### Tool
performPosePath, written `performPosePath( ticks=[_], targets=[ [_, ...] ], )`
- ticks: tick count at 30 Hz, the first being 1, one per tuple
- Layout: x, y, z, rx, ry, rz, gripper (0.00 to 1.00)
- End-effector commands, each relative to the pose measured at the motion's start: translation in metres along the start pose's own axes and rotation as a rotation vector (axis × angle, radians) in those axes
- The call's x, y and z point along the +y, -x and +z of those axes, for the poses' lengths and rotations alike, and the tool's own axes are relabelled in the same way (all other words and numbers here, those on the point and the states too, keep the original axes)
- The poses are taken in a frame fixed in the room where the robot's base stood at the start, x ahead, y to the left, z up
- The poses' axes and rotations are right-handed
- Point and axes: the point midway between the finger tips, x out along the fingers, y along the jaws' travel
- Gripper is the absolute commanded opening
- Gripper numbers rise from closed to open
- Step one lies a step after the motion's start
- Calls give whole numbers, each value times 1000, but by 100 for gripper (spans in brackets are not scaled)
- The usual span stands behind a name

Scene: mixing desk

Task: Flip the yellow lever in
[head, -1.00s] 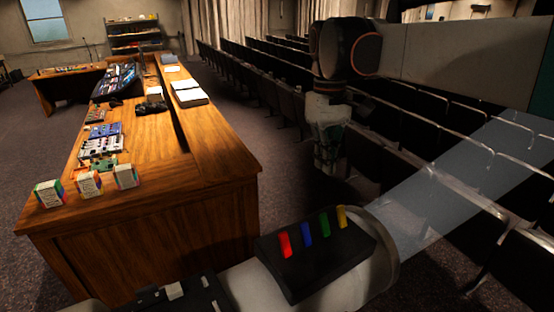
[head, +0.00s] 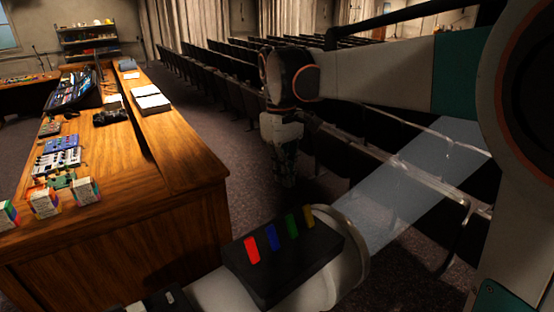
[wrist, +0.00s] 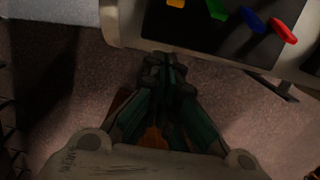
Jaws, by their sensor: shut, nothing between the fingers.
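The yellow lever (head: 308,216) is the rightmost in a row on a black panel (head: 262,272) in the head view. The green lever (head: 292,224), blue lever (head: 272,237) and red lever (head: 252,250) stand left of it. The yellow lever also shows at the top edge of the wrist view (wrist: 176,3), partly cut off. My gripper (head: 289,182) points down beyond the panel, apart from the levers. In the wrist view its fingertips (wrist: 168,62) are together and empty, over dark carpet below the panel's edge.
The panel sits on a pale rounded surface (head: 345,238). A translucent strip (head: 425,185) extends from it toward rows of dark seats (head: 205,85) behind my gripper. A wooden desk (head: 190,180) with mixers and small boxes stands at left. Carpet is open between desk and seats.

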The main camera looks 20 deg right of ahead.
Motion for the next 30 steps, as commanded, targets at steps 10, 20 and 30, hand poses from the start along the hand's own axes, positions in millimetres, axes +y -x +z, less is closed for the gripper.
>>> performPosePath(
  ticks=[10, 20, 30],
  targets=[
    [0, -50, 10, 0, -1, 0, 0],
    [0, -41, 37, 0, -1, 0, 0],
    [0, -41, 38, 0, 0, 0, 0]
  ],
)
